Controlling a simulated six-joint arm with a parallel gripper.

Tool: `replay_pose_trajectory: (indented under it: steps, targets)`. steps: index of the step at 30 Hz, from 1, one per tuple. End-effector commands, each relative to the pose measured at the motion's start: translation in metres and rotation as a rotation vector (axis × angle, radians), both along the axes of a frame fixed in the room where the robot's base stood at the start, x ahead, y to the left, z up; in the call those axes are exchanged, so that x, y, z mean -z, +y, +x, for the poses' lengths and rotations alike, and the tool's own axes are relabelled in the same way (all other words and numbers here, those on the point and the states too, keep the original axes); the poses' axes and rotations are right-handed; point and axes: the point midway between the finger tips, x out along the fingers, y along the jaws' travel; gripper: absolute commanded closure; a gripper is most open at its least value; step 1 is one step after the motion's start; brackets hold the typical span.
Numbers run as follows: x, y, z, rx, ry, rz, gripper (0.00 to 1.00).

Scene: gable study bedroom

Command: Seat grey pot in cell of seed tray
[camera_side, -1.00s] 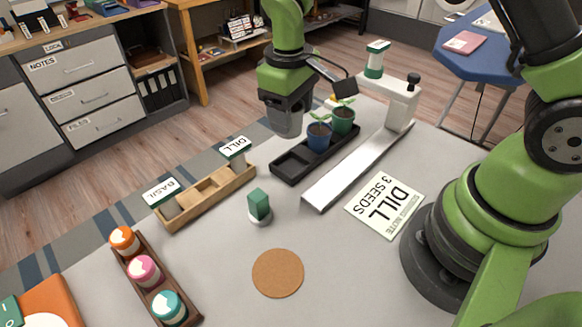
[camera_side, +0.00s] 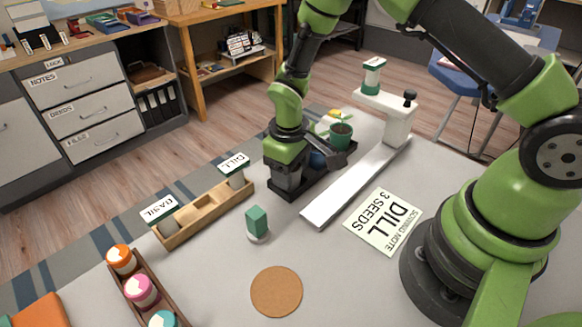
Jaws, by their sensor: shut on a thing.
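The dark seed tray (camera_side: 312,184) lies on the table left of the long white bar. A green pot with a seedling (camera_side: 340,136) stands in its far end, and a blue pot (camera_side: 318,159) beside it is partly hidden by my wrist. My gripper (camera_side: 287,182) points down over the near end of the tray, shut on the grey pot (camera_side: 288,177). The pot is low, at about the level of the tray. My gripper hides much of it, and I cannot tell whether its base touches the cell.
A wooden rack with BASIL and DILL labels (camera_side: 208,214) stands left of the tray. A white stand (camera_side: 397,122) rises behind right.

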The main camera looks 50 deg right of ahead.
Motion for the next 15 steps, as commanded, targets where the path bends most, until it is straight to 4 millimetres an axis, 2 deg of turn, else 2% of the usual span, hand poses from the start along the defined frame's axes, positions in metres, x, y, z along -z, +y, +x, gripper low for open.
replay_pose_trajectory:
  steps: [3, 4, 6, 7, 15]
  targets:
    - [0.0029, 0.0000, 0.0000, 0.000, 0.000, 0.000, 0.74]
    - [0.0030, 0.0000, -0.0001, -0.001, 0.000, 0.000, 0.40]
    - [0.0027, 0.0000, 0.0000, 0.000, 0.000, 0.000, 0.24]
    - [0.0027, 0.0000, 0.0000, 0.000, 0.000, 0.000, 0.19]
    - [0.0017, 0.0000, 0.0000, 0.000, 0.000, 0.000, 0.19]
